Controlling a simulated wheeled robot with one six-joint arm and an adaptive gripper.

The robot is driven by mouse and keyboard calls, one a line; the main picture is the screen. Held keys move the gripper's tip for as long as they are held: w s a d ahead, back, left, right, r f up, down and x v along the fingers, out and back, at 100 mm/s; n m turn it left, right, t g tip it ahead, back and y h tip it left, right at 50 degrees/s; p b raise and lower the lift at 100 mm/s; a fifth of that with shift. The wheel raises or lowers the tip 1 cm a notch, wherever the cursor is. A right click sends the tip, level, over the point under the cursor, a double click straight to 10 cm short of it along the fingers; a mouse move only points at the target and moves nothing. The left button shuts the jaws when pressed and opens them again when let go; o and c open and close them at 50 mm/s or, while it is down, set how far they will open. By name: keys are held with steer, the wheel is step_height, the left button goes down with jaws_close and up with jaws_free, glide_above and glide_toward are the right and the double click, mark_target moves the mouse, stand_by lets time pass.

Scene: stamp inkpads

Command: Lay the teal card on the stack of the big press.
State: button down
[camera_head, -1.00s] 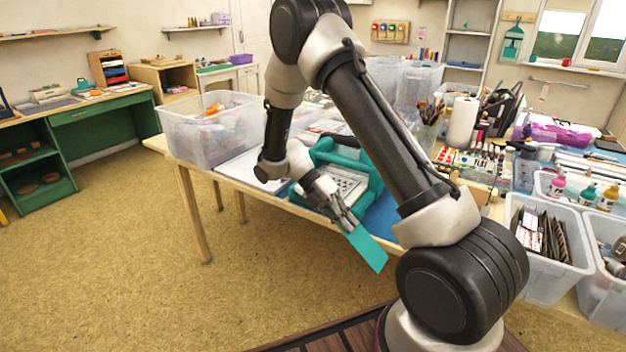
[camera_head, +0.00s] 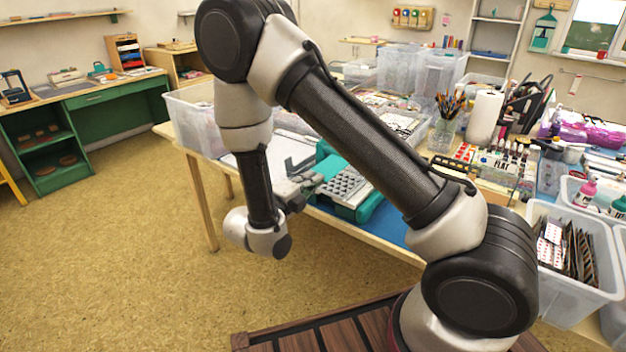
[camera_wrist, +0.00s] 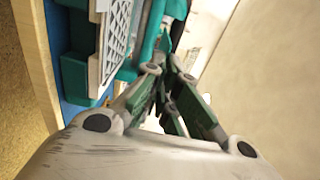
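The big press (camera_head: 372,207) is teal, with a pale gridded plate (camera_head: 345,183), near the table's front edge. In the wrist view the press (camera_wrist: 74,76) and its plate (camera_wrist: 117,38) fill the upper left. My gripper (camera_head: 312,182) is level and reaches to the right, at the press's left side. In the wrist view my gripper's fingers (camera_wrist: 162,76) come together, with a narrow teal piece beyond their tips, which looks like the teal card (camera_wrist: 164,42) seen nearly edge-on. In the head view I cannot tell the card from the teal press. The stack is not clearly visible.
A clear plastic bin (camera_head: 190,118) stands at the table's left end, left of my arm. A blue mat (camera_head: 388,226) lies right of the press. Brushes in a jar (camera_head: 445,125) and a paper roll (camera_head: 484,117) stand behind. Open floor lies in front of the table.

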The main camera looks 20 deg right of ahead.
steer(key=shift+a, duration=0.15)
steer(key=shift+f, duration=0.75)
steer(key=shift+f, duration=0.25)
steer(key=shift+w+d+f, duration=0.35)
steer(key=shift+d+f, duration=0.15)
steer(key=shift+f, duration=0.15)
steer(key=shift+w+d+f, duration=0.35)
steer(key=shift+d+f, duration=0.15)
steer(key=shift+f, duration=0.1)
